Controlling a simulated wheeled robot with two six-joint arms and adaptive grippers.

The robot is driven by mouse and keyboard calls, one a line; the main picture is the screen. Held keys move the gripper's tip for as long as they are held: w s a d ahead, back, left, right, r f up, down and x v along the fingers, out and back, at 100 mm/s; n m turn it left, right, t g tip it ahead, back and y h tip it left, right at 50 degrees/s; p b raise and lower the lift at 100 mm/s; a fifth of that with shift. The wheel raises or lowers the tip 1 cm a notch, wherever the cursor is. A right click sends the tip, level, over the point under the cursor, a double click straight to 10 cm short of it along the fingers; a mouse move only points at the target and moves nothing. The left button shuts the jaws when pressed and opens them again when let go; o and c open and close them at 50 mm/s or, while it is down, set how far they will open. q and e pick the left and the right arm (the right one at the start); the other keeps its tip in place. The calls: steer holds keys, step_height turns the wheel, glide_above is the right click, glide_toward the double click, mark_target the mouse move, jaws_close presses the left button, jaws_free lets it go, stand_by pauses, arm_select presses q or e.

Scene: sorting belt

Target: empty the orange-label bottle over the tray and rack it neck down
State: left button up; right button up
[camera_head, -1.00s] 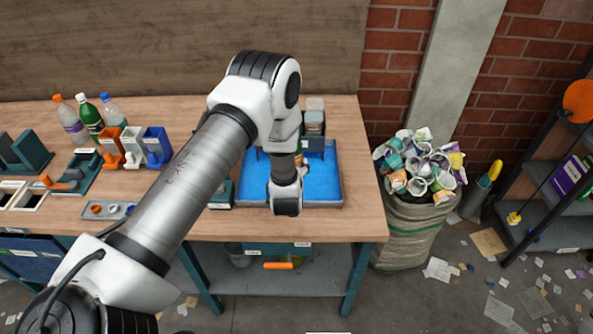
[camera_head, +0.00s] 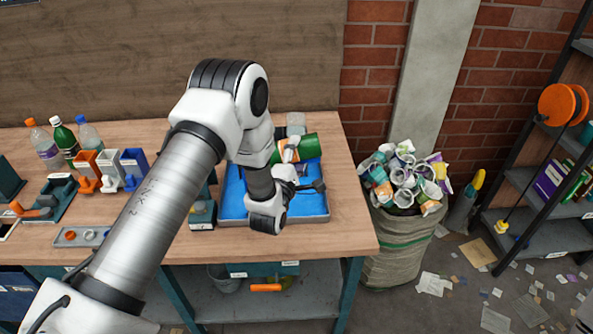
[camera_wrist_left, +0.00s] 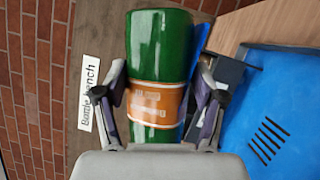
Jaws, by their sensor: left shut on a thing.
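My left gripper (camera_head: 288,163) is shut around a green bottle (camera_head: 307,147) with an orange label, above the back part of the blue tray (camera_head: 290,219). The bottle lies tilted well over, nearly sideways, with a broad green end to the right. In the left wrist view the gripper fingers (camera_wrist_left: 163,105) press on both sides of the bottle (camera_wrist_left: 160,45) at its orange label (camera_wrist_left: 157,103). The bottle's neck is hidden in both views, and I see no liquid running. The tray (camera_wrist_left: 290,95) also shows there at the right. My right gripper is out of view.
Three capped bottles (camera_head: 65,140) stand at the back left, behind orange, white and blue holders (camera_head: 109,172). A clear container (camera_head: 296,121) stands behind the tray. A full sack (camera_head: 400,245) stands right of the bench. The bench's right front (camera_head: 350,235) is clear.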

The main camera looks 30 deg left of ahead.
arm_select(q)
steer(key=r+n+b, duration=0.1)
steer(key=n+b, duration=0.1)
steer(key=a+r+n+t+y+b, duration=0.1)
steer(key=n+b, duration=0.1)
steer(key=s+r+n+y+b, duration=0.1)
steer(key=n+b, duration=0.1)
steer(key=shift+a+n+t, duration=0.2)
steer(key=shift+n+t, duration=0.1)
steer(key=shift+n, duration=0.1)
steer(key=s+a+n+y+b, duration=0.1)
steer(key=n+y+b, duration=0.1)
steer(key=n+b, duration=0.1)
steer(key=a+r+n+y+b, duration=0.1)
steer(key=a+n+y+b, duration=0.1)
steer(key=n+b, duration=0.2)
steer(key=s+a+r+n+g+y+b, duration=0.1)
steer(key=n+y+b, duration=0.1)
steer(key=n+b, duration=0.2)
steer(key=shift+s+a+r+n, duration=0.2)
steer(key=shift+s+n, duration=0.1)
steer(key=shift+n, duration=0.1)
steer(key=shift+s+a+r+n+b, duration=0.15)
steer(key=shift+r+n+b, duration=0.1)
steer(key=shift+n+b, duration=0.35)
steer(key=shift+r+y, duration=0.1)
steer(key=shift+y, duration=0.2)
